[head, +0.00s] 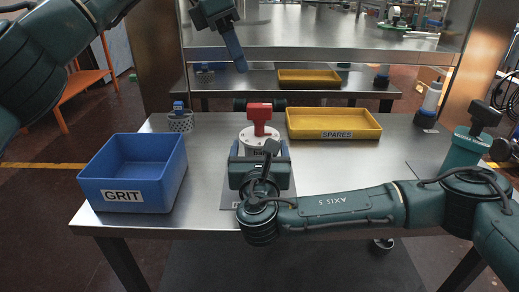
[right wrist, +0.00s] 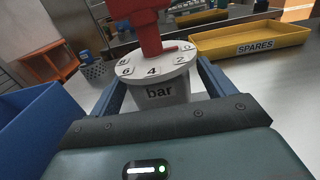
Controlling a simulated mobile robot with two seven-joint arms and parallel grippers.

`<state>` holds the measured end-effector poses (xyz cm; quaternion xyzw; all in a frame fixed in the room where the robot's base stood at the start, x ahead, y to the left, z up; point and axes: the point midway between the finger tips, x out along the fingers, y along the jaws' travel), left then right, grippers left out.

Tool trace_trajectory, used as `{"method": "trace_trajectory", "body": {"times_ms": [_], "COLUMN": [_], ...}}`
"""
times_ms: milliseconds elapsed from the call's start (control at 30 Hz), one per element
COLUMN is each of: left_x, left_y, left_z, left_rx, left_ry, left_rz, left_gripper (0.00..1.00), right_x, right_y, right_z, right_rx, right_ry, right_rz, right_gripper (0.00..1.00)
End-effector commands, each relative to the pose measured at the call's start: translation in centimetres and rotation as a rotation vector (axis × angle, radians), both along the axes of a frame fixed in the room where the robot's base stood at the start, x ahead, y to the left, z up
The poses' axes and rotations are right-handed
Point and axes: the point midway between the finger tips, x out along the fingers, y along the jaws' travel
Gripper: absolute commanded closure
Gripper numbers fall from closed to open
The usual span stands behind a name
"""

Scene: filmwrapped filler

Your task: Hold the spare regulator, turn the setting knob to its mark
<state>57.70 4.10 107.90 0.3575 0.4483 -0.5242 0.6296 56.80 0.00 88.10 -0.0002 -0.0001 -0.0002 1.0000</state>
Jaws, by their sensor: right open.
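The regulator stands upright on the table, with a pale body (right wrist: 160,92) marked "bar" and a white dial (right wrist: 137,71) numbered 0 to 8. Its red setting knob (head: 260,115) is on top and also shows in the right wrist view (right wrist: 148,28); a thin red pointer beside it lies toward the 0. My right gripper (head: 262,150) is low at the regulator, its blue fingers open on either side of the body. Its wrist hides the lower front in the head view. My left gripper (head: 238,62) is raised behind and above the knob, clear of it; its finger gap is not discernible.
A blue GRIT bin (head: 160,190) stands left, a yellow SPARES tray (head: 335,133) back right. A perforated cup (head: 180,123) sits at back left. A white bottle (head: 431,98) and a teal object (head: 464,148) stand right. The table between bin and regulator is clear.

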Motion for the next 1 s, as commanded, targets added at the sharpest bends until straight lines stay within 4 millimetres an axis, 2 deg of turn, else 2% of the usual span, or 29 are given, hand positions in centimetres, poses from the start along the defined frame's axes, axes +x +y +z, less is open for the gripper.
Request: {"method": "trace_trajectory", "body": {"times_ms": [67,133,967,1000], "left_x": [0.00,0.00,0.00,0.00], "left_y": [0.00,-0.01,0.00,0.00], "left_z": [0.00,0.00,0.00,0.00], "left_rx": [0.000,0.000,0.000,0.000], "left_ry": [0.000,0.000,0.000,0.000], "left_rz": [0.000,0.000,0.000,0.000], "left_gripper": [0.64,0.64,0.64,0.64], "right_x": [-0.02,-0.03,-0.05,-0.05], "right_y": [0.01,0.01,-0.02,-0.03], "right_z": [0.01,0.00,-0.03,-0.03], "right_rx": [0.000,0.000,0.000,0.000], "right_ry": [0.000,0.000,0.001,0.001], "right_rz": [0.000,0.000,-0.001,-0.001], "right_gripper": [0.18,0.22,0.90,0.47]}}
